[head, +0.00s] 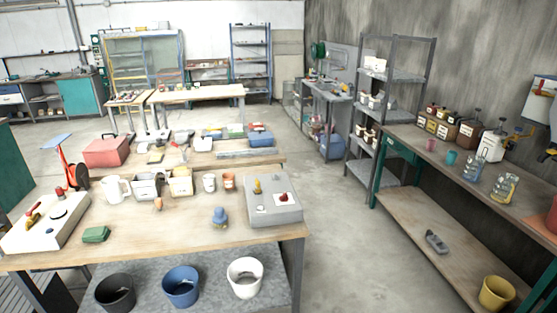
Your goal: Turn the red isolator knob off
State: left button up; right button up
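A small red knob (283,198) sits on a pale square plate on top of a grey box (262,216), at the right end of the near workbench (170,233). I take it to be the isolator knob; its exact turn position is too small to tell. A yellow upright part (257,186) stands on the same box, left of the knob. A second pale box (50,238) at the bench's left end carries red and yellow handles (33,217). Neither of my grippers shows in the head view.
Between the boxes are a white jug (116,190), small bins, cups, a blue object (219,217) and a green block (95,234). Several buckets (181,287) stand on the lower shelf. A right-hand bench (450,185) lines the wall. Clear floor (335,245) lies between the benches.

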aim_at(284, 197)
jog(key=i, duration=1.15)
jog(key=i+l+u, duration=0.1)
jog(key=i, duration=1)
jog(key=i+l+u, duration=0.2)
jog(key=i, duration=0.4)
jog(key=j, duration=0.1)
